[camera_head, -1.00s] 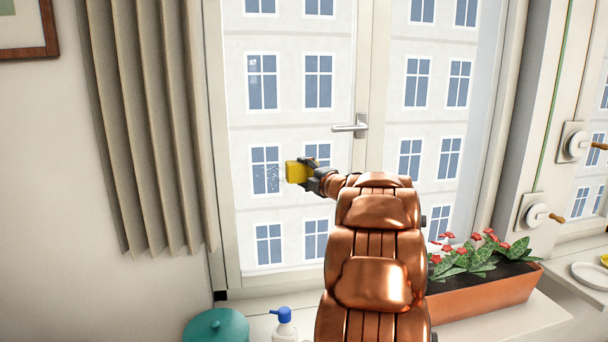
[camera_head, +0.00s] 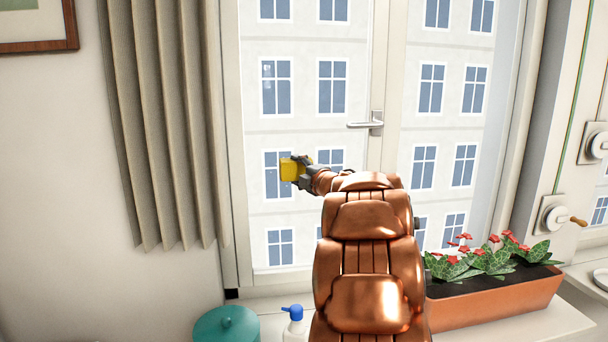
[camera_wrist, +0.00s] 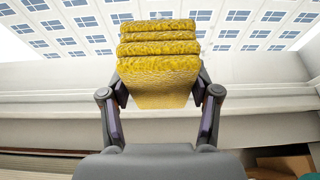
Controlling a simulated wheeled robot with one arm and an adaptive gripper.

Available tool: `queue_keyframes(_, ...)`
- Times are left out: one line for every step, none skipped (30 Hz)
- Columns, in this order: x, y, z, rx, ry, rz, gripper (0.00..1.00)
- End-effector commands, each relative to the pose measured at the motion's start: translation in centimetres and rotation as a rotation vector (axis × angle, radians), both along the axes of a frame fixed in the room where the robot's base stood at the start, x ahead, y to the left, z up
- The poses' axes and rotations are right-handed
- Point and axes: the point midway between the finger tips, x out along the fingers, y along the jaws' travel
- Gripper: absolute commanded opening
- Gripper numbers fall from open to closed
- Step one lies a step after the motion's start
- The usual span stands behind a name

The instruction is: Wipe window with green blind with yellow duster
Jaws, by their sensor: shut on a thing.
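My gripper (camera_head: 303,170) is shut on the yellow duster (camera_head: 289,169), a folded, ribbed block of cloth. The wrist view shows the duster (camera_wrist: 158,62) between both fingers. My gripper is in front of the left pane of a white-framed window (camera_head: 380,60), at its lower middle. I cannot tell whether the duster touches the glass. A small pale mark (camera_head: 267,71) shows higher on this pane. No green blind shows on this window; my arm hides part of its lower middle.
A beige curtain (camera_head: 160,120) hangs left of the window. A window handle (camera_head: 371,122) sticks out above right of my gripper. On the sill are a teal lidded pot (camera_head: 226,326), a blue-topped bottle (camera_head: 294,322) and a flower planter (camera_head: 495,302). Crank winders (camera_head: 560,216) are at right.

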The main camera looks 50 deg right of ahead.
Motion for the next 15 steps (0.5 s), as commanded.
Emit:
queue_keyframes(0.3,0.4,-0.1,-0.001,0.000,0.003,0.34)
queue_keyframes(0.5,0.6,-0.1,-0.001,-0.001,0.003,0.34)
queue_keyframes(0.7,0.8,-0.1,-0.001,-0.001,0.004,0.34)
queue_keyframes(0.9,1.0,-0.1,-0.001,-0.001,0.004,0.34)
queue_keyframes(1.0,1.1,-0.1,-0.001,-0.001,0.004,0.34)
queue_keyframes(1.1,1.3,-0.1,-0.001,-0.001,0.004,0.34)
queue_keyframes(1.2,1.4,-0.1,-0.001,-0.001,0.004,0.34)
queue_keyframes(1.3,1.5,0.0,-0.001,-0.001,0.003,0.34)
queue_keyframes(1.4,1.6,0.0,-0.001,-0.001,0.003,0.34)
queue_keyframes(1.4,1.6,0.0,-0.001,0.000,0.003,0.34)
queue_keyframes(1.4,1.6,0.0,-0.001,0.000,0.003,0.34)
queue_keyframes(1.4,1.6,0.0,-0.001,0.000,0.003,0.34)
queue_keyframes(1.4,1.6,0.0,-0.001,0.000,0.003,0.34)
queue_keyframes(1.4,1.6,0.0,-0.001,0.000,0.003,0.34)
queue_keyframes(1.4,1.6,0.0,-0.001,0.000,0.003,0.34)
